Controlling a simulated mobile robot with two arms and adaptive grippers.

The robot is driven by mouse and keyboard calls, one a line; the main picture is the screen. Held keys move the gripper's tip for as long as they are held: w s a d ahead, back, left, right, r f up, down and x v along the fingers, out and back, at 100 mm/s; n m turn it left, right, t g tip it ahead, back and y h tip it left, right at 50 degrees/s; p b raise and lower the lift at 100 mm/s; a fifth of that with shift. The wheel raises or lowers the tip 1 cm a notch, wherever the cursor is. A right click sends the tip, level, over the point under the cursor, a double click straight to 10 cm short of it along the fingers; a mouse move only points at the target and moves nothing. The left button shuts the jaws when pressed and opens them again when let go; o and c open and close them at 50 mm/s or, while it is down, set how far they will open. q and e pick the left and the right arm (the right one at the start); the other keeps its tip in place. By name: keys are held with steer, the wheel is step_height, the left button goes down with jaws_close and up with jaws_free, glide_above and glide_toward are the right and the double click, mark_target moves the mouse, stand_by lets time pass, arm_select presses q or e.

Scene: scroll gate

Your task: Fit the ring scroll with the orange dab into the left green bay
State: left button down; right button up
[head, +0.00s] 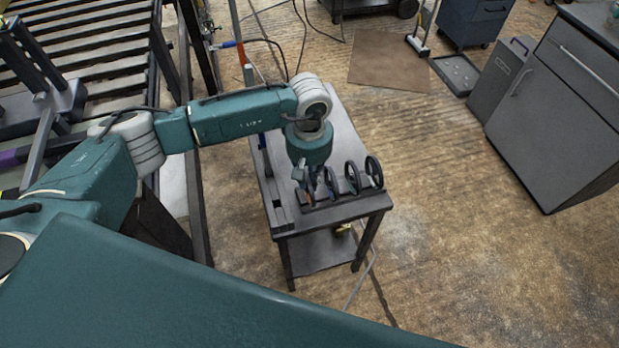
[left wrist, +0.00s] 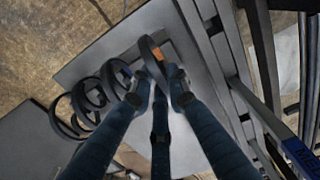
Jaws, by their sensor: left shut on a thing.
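The dark ring scroll with the orange dab (left wrist: 157,53) is between the fingertips of my left gripper (left wrist: 160,88) in the left wrist view. The gripper is shut on it. In the head view my left gripper (head: 308,176) points down over the near end of the small table, beside the other rings. I cannot tell whether the held ring is clear of the dark rack (head: 340,197). I cannot make out a green bay in either view. My right gripper is not in view.
Other dark rings stand in a row on the table (head: 345,135), including one at the right end (head: 374,172). A dark rail (head: 268,185) runs along the table's left side. A grey cabinet (head: 560,110) stands far right, with open floor between.

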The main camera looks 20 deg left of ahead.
arm_select(q)
steer(key=shift+a+r, duration=0.1)
steer(key=shift+r, duration=0.2)
steer(key=shift+s+a+r+p, duration=0.1)
steer(key=shift+r+p, duration=0.25)
steer(key=shift+r, duration=0.7)
steer(key=shift+r+p, duration=0.5)
steer(key=shift+r, duration=0.4)
step_height(320, 180, up, 7)
steer(key=p, duration=0.3)
steer(key=shift+r, duration=0.15)
